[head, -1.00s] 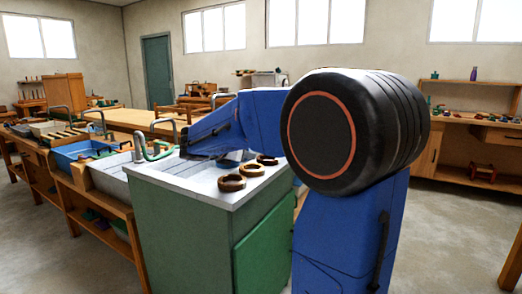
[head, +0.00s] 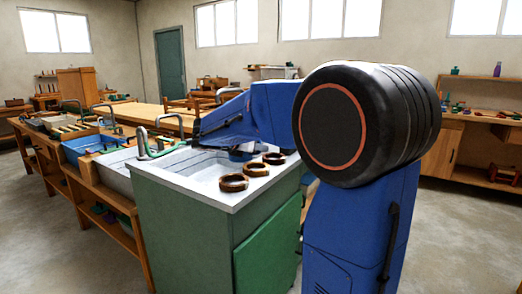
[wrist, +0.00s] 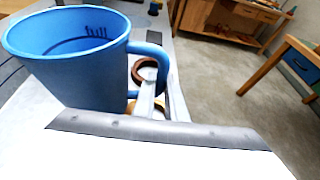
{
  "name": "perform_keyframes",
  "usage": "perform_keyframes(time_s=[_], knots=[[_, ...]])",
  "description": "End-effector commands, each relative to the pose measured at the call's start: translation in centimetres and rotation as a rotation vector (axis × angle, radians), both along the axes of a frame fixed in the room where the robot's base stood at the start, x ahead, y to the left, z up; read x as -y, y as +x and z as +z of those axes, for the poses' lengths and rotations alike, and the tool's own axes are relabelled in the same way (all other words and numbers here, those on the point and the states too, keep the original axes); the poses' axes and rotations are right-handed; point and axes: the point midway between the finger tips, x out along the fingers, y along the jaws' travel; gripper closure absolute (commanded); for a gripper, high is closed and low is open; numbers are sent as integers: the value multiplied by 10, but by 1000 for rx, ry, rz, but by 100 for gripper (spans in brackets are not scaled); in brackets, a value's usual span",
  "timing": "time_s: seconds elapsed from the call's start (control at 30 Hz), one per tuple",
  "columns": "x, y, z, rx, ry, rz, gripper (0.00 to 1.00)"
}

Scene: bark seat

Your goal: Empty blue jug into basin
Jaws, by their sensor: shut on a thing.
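A blue jug (wrist: 72,62) stands out large at the left of the wrist view, its open mouth facing up and slightly tilted in the picture. The word "full" and a line show on its inner wall; I cannot make out a liquid surface. My gripper (wrist: 158,92) is shut on the jug's handle, at the jug's right side. In the head view my arm hides most of the gripper and jug. A grey basin (head: 117,172) with curved taps above it shows left of the green cabinet.
The green cabinet's pale worktop (head: 180,169) carries several brown rings (head: 233,183) near its right edge. A green hose (head: 160,151) lies at its back left. Benches with trays line the left. Floor is open on the right, with a wooden frame (wrist: 282,62) there.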

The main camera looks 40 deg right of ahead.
Motion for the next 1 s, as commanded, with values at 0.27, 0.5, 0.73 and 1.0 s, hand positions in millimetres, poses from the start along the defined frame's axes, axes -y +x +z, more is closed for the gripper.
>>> perform_keyframes(time_s=[0.27,0.5,0.73,1.0], knots=[[-3,11,6,-81,-23,0,100],[-5,17,13,-155,-46,-1,100],[-4,15,23,-240,-70,-1,100],[-4,14,34,-318,-93,-1,100]])
